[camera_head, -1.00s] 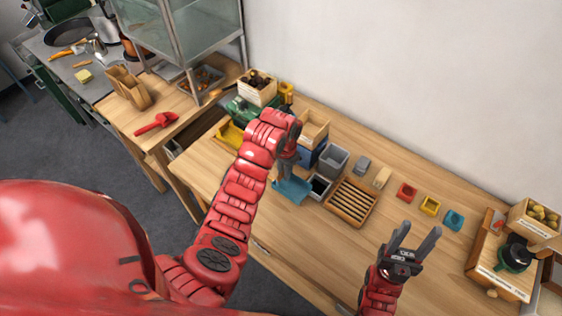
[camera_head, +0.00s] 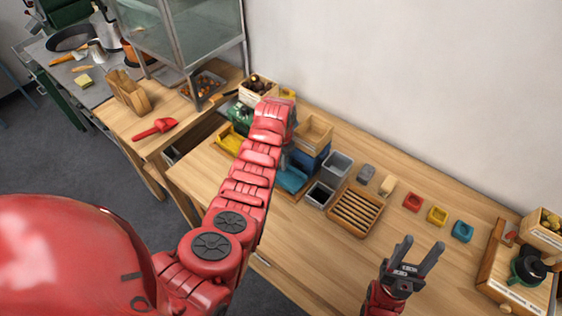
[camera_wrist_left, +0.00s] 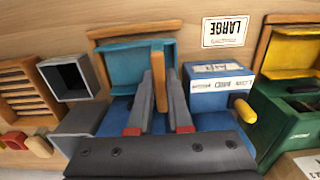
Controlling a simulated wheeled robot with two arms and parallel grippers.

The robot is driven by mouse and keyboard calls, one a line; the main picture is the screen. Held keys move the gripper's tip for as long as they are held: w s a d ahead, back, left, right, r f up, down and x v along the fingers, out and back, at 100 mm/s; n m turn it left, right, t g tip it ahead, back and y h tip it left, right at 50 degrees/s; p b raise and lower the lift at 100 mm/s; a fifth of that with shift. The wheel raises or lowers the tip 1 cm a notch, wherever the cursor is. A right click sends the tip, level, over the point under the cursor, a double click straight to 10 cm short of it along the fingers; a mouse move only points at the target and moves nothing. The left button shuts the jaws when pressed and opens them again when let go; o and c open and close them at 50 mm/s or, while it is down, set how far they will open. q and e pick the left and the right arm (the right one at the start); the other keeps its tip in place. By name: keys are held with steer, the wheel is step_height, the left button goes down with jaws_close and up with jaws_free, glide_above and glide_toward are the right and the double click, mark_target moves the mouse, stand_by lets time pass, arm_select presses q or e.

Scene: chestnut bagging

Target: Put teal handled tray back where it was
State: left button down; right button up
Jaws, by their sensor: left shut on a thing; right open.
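The teal tray (camera_head: 291,178) is low at the front of the blue box-like unit (camera_head: 308,164), partly hidden by my left arm in the head view. In the left wrist view the teal tray (camera_wrist_left: 122,62) lies against the blue unit (camera_wrist_left: 215,95), within a wooden frame. My left gripper (camera_wrist_left: 163,80) is shut on the tray's upright wooden handle (camera_wrist_left: 160,72). How fully the tray is seated cannot be told. My right gripper (camera_head: 420,254) is open and empty over the front of the table.
A grey bin (camera_head: 337,164) and a dark-lined box (camera_head: 320,194) stand right of the tray, then a slatted wooden rack (camera_head: 357,211). A green unit with a yellow tray (camera_head: 230,139) is on the left. A "LARGE" label (camera_wrist_left: 226,32) lies near the tray.

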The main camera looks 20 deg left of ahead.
arm_select(q)
steer(key=shift+f, duration=0.5)
steer(key=c, duration=0.8)
jaws_free()
steer(key=shift+c, duration=0.2)
steer(key=shift+r, duration=0.1)
